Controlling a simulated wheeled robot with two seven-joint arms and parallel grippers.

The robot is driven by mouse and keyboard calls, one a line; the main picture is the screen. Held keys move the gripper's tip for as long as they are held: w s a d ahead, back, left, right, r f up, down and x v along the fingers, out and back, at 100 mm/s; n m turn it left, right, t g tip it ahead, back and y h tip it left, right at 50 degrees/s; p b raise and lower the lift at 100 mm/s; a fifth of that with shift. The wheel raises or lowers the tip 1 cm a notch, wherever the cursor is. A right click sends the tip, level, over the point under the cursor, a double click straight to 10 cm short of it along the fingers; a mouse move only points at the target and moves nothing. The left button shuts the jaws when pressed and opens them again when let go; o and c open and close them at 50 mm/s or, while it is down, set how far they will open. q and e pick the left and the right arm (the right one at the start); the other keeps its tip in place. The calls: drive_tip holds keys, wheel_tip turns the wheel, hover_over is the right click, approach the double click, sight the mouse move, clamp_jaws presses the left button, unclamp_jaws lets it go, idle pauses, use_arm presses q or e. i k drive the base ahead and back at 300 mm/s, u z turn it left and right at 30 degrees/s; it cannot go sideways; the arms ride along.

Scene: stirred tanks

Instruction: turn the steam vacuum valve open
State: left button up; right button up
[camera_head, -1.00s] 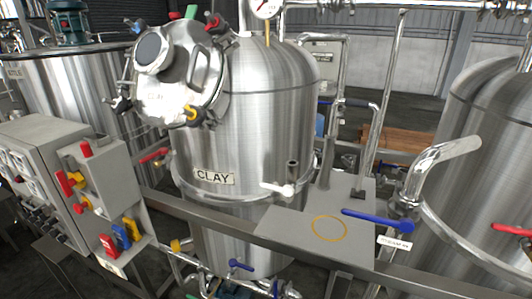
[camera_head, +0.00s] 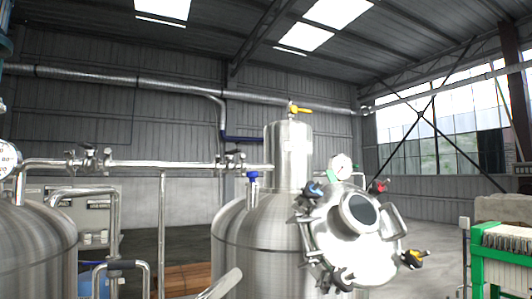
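The blue-handled valve beside the partly legible white label, seen at the lower right one second ago, is out of the picture now, and no label can be read on any valve. A small blue valve handle (camera_head: 252,175) stands on top of the steel tank (camera_head: 250,240) in the middle. A yellow valve handle (camera_head: 301,110) sits on top of that tank's tall neck (camera_head: 289,155). I cannot tell whether either is the steam vacuum valve. Neither of my grippers is in view.
A round hatch (camera_head: 345,240) with several coloured clamp knobs tilts out from the tank. A steel pipe (camera_head: 180,165) runs across to the left tank (camera_head: 35,245). A green-framed unit (camera_head: 480,262) stands at the right. Grey walls and windows (camera_head: 440,130) lie behind.

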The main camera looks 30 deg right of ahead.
sight(238, 151)
drive_tip(key=z, duration=0.15)
drive_tip(key=k, duration=0.25)
drive_tip(key=z, duration=0.6)
drive_tip(key=i, duration=0.5)
